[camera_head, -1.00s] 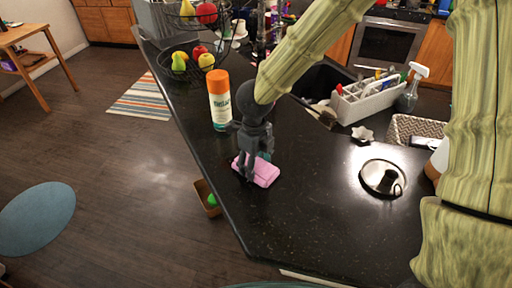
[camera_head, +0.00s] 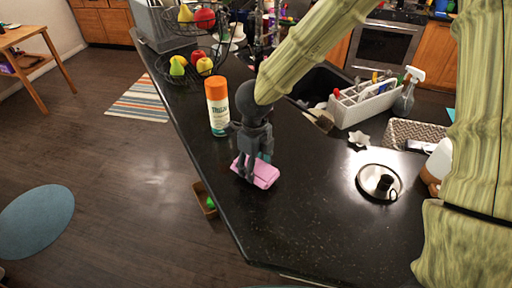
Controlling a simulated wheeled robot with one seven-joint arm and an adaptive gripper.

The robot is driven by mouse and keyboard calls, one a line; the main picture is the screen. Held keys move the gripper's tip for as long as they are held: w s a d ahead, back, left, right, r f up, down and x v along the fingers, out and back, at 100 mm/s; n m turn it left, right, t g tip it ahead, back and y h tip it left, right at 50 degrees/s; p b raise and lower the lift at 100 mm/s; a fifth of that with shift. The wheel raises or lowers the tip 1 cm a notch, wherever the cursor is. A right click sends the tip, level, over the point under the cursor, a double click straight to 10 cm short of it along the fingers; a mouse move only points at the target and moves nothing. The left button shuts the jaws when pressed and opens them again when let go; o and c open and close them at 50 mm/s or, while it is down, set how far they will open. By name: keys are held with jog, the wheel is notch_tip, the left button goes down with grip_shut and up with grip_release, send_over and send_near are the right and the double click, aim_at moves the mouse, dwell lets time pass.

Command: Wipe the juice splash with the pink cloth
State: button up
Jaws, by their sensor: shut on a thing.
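The pink cloth (camera_head: 266,175) lies folded on the black countertop, left of centre and near its left edge. My gripper (camera_head: 246,176) points down from above and is shut on the pink cloth at its left part. The cloth looks flat against or very near the counter; the exact contact cannot be told. I cannot make out the juice splash; it may be hidden by the cloth, the gripper or the dark counter.
An orange-capped spray can (camera_head: 217,107) stands just behind and left of my gripper. A fruit basket (camera_head: 190,68) is farther back. A white caddy (camera_head: 364,105) sits by the sink, and a round metal lid (camera_head: 367,188) lies to the right. The front counter is clear.

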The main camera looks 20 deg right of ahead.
notch_tip(320, 180, up, 2)
jog(key=shift+s+r+p, duration=0.1)
jog(key=shift+s+p, duration=0.05)
jog(key=shift+p, duration=0.45)
jog(key=shift+r+p, duration=0.55)
jog(key=shift+r, duration=1.05)
jog(key=shift+f, duration=0.15)
